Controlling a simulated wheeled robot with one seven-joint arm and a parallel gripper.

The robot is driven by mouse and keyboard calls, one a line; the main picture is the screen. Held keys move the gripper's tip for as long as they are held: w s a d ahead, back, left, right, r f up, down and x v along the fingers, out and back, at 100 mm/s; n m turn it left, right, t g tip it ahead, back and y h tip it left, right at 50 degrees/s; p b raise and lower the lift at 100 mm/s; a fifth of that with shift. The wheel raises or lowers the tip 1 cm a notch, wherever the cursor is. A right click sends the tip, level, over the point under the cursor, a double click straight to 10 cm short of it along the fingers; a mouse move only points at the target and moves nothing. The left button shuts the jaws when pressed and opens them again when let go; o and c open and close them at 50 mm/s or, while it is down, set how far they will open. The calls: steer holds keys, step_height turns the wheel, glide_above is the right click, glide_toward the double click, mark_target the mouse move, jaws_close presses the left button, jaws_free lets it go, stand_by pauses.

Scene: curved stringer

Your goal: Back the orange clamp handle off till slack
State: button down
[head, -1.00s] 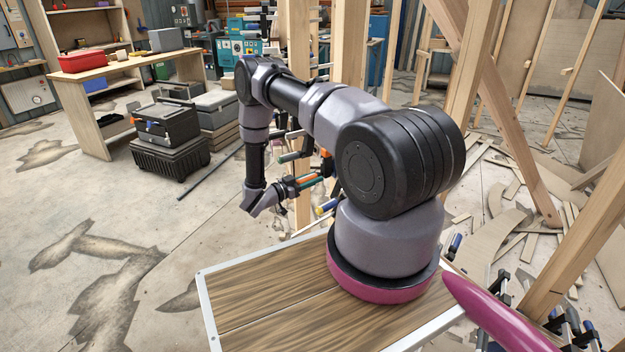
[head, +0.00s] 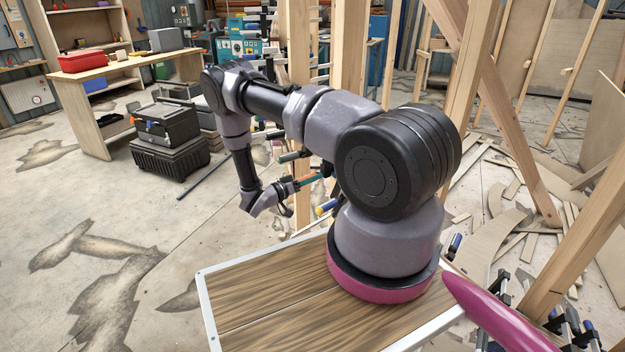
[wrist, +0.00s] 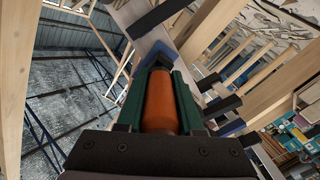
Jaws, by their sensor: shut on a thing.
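The orange clamp handle (wrist: 160,104) is in the middle of the wrist view, lengthwise between the two green fingers of my gripper (wrist: 160,85). The gripper is shut on it. Past the handle, a dark clamp part (wrist: 150,63) shows at the fingertips. In the head view my gripper (head: 312,179) is small, beside the wooden uprights, with its tip partly hidden by my own arm. The handle is hard to make out there. Whether the clamp is tight or slack cannot be told.
Wooden posts (head: 299,90) stand close behind the gripper. Other dark clamp bars (wrist: 222,105) lie right of the handle in the wrist view. A workbench with a red toolbox (head: 82,61) and black cases (head: 168,140) stand at left. The concrete floor at left is mostly clear.

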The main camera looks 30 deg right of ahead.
steer(key=n, duration=1.3)
steer(key=shift+r+n, duration=0.1)
steer(key=shift+n, duration=0.3)
steer(key=n, duration=0.3)
steer(key=shift+n, duration=0.3)
steer(key=n, duration=0.3)
steer(key=shift+n, duration=0.3)
steer(key=n, duration=0.6)
steer(key=c, duration=0.5)
jaws_free()
steer(key=shift+c, duration=0.2)
